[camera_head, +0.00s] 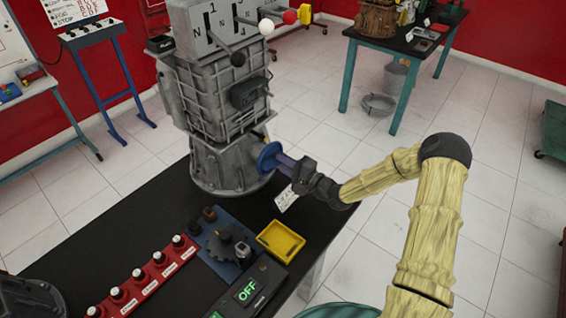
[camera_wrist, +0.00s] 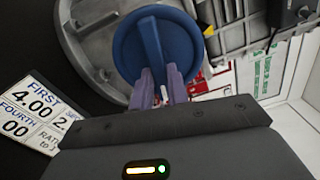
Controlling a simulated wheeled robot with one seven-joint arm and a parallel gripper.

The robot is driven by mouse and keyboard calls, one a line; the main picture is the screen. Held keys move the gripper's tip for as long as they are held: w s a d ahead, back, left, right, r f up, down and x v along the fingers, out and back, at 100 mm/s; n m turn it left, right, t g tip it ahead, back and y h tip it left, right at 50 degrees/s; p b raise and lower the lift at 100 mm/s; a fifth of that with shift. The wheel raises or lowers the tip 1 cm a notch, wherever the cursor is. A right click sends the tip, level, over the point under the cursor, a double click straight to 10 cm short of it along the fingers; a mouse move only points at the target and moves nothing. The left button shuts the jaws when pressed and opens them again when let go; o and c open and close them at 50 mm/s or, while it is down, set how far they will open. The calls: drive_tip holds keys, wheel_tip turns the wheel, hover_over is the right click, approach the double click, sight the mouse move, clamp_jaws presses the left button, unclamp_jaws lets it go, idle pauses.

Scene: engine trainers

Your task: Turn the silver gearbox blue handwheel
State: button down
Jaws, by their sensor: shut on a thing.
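The silver gearbox (camera_head: 222,100) stands upright on the black table (camera_head: 120,222). Its blue handwheel (camera_head: 268,158) sits low on its right side. In the wrist view the handwheel (camera_wrist: 180,40) is a round blue disc with a raised bar across its middle. My gripper (camera_head: 290,168) reaches in from the right. In the wrist view its two purple-grey fingers (camera_wrist: 160,85) are shut on the near end of the bar. The fingertips hide that end of the bar.
A ratio card (camera_head: 286,197) lies by the gearbox base. A yellow tray (camera_head: 281,241), a blue board with dark parts (camera_head: 222,246), a red strip of knobs (camera_head: 150,277) and an OFF display box (camera_head: 252,290) stand nearer. Open tiled floor lies right.

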drive_tip(key=shift+f, duration=0.1)
idle(0.4)
drive_tip(key=c, duration=1.4)
unclamp_jaws()
drive_tip(key=shift+o, duration=0.2)
drive_tip(key=b+v, duration=0.2)
drive_tip(key=v, duration=1.5)
drive_tip(key=shift+d, duration=0.25)
drive_tip(key=shift+s, duration=0.15)
